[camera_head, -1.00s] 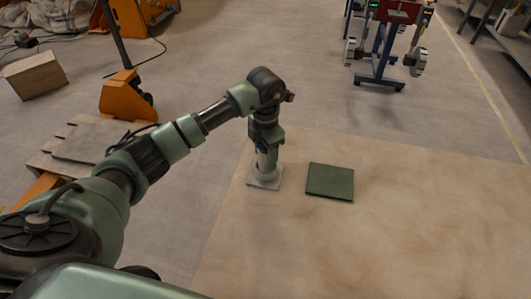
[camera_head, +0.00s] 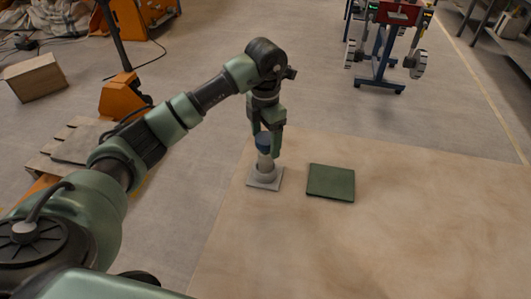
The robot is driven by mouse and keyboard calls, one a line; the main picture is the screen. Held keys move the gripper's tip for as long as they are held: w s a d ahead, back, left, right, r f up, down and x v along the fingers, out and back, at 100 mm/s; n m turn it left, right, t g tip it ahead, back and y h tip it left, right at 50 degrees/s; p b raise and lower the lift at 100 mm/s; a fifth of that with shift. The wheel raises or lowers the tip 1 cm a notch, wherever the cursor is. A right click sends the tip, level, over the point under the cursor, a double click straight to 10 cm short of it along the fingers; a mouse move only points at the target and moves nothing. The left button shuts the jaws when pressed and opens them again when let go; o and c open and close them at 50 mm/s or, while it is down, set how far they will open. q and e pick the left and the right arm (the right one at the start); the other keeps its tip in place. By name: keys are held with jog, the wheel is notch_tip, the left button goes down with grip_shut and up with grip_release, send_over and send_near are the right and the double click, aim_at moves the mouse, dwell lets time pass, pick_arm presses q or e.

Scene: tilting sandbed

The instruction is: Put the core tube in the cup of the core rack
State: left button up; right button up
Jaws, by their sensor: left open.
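The core tube (camera_head: 264,158), pale with a dark blue top, stands upright in the cup of the core rack (camera_head: 272,185), a small light grey square plate with a round cup. My left gripper (camera_head: 267,142) is open above the rack, pointing down. Its fingers are on either side of the tube's blue top; whether they touch it I cannot tell. The lower end of the tube is hidden inside the cup. My right gripper is not in view.
A flat dark green square pad (camera_head: 330,182) lies just right of the rack on the sandy bed (camera_head: 400,220). The bed's front and right are clear. A blue and red stand (camera_head: 380,65) and an orange cart (camera_head: 122,97) are farther back.

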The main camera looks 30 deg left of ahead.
pick_arm(q)
notch_tip(320, 180, up, 6)
jog(key=shift+f+b, duration=0.1)
jog(key=shift+b, duration=0.2)
dwell(0.3)
